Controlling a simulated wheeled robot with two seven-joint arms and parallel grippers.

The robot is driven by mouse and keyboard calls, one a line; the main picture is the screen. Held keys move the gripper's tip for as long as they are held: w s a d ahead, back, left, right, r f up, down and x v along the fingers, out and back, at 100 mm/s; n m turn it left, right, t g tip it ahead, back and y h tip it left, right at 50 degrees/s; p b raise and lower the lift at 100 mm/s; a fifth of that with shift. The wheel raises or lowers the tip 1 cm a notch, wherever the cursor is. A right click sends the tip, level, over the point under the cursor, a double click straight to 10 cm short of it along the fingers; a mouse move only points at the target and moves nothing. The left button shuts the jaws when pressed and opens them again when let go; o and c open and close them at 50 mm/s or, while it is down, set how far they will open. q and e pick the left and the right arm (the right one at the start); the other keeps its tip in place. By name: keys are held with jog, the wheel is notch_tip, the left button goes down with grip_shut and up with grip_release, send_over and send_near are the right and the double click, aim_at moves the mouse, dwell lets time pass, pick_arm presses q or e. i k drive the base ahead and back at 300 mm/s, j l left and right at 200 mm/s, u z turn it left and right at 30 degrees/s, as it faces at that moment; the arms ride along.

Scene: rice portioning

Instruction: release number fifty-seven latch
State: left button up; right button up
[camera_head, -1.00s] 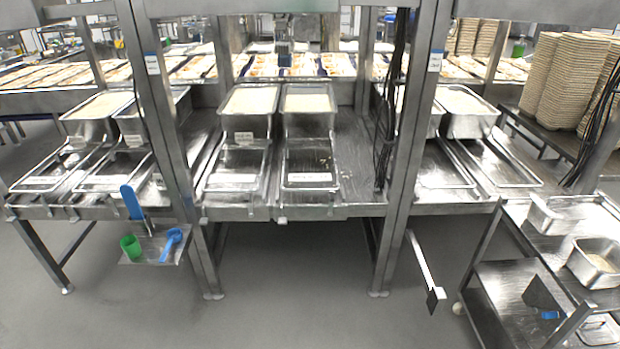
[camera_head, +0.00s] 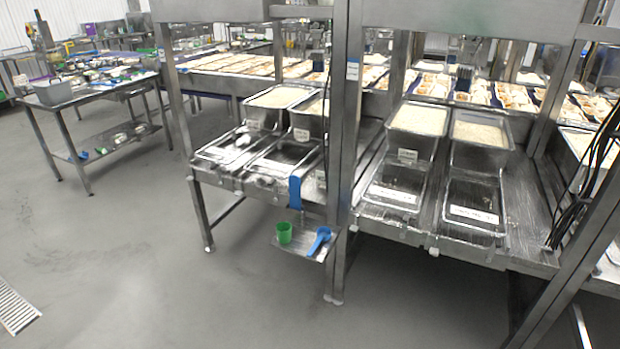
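No number fifty-seven can be read and no latch can be made out at this distance. A blue and white tag (camera_head: 352,72) is on an upright post of the steel stand (camera_head: 343,200), its writing too small to read. Small white labels are on the bins and trays, such as the label on a front tray (camera_head: 474,214), also unreadable. Rice-filled steel bins (camera_head: 418,122) sit behind lower trays on the stand. Neither of my grippers shows in this view.
A small shelf (camera_head: 300,247) holds a green cup (camera_head: 284,233) and a blue scoop (camera_head: 319,240). A cluttered table (camera_head: 100,84) stands at the back left. Dark cables (camera_head: 585,190) hang at the right. The floor (camera_head: 130,240) at the left is clear, with a drain grate (camera_head: 14,308).

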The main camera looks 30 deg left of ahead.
aim_at(497, 242)
jog(key=j, duration=2.5)
jog(key=i+l, duration=0.15)
jog(key=l, duration=0.25)
jog(key=i+l+u, duration=0.15)
jog(key=l, duration=0.2)
jog(key=i+l, duration=0.15)
jog(key=l, duration=0.25)
jog(key=i+l+u, duration=0.1)
jog(key=l, duration=0.3)
jog(key=i+l, duration=0.15)
jog(key=l, duration=0.3)
jog(key=i+l+u, duration=0.15)
jog(key=l, duration=0.65)
jog(key=i+u, duration=0.05)
